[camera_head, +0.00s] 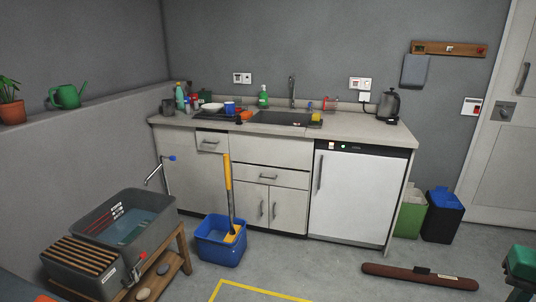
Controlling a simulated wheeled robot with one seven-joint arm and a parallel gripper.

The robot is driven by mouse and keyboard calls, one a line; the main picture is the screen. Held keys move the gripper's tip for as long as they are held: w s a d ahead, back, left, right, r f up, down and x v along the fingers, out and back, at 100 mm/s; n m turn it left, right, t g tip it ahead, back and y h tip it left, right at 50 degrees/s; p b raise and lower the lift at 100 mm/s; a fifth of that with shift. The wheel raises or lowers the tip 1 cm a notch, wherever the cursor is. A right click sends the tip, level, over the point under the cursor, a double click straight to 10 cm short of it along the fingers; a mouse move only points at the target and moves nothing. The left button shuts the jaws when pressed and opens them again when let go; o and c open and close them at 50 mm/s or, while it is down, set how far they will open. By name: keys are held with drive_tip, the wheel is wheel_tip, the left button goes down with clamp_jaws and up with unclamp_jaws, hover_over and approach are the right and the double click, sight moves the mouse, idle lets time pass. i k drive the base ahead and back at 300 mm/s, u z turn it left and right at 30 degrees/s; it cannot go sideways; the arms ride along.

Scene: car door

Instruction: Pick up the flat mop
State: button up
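A mop with a yellow upper handle (228,172) and a thinner grey lower pole stands almost upright in a blue bucket (217,252). The bucket is on the floor in front of the cabinets. A yellow part shows at the foot of the pole, at the bucket's rim. The rest of the mop's lower end is hidden in the bucket, so I cannot tell its full shape. My gripper is not in view.
A grey basin (130,225) on a wooden stand is left of the bucket. The counter (365,132) and white appliance (350,195) are behind. A long brown object (420,277) lies on the floor at right. Floor with a yellow line (260,290) is open in front.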

sight(232, 234)
drive_tip(key=u, duration=0.2)
drive_tip(key=i, duration=1.2)
drive_tip(key=u, duration=0.7)
drive_tip(key=i, duration=1.8)
drive_tip(key=u, duration=0.45)
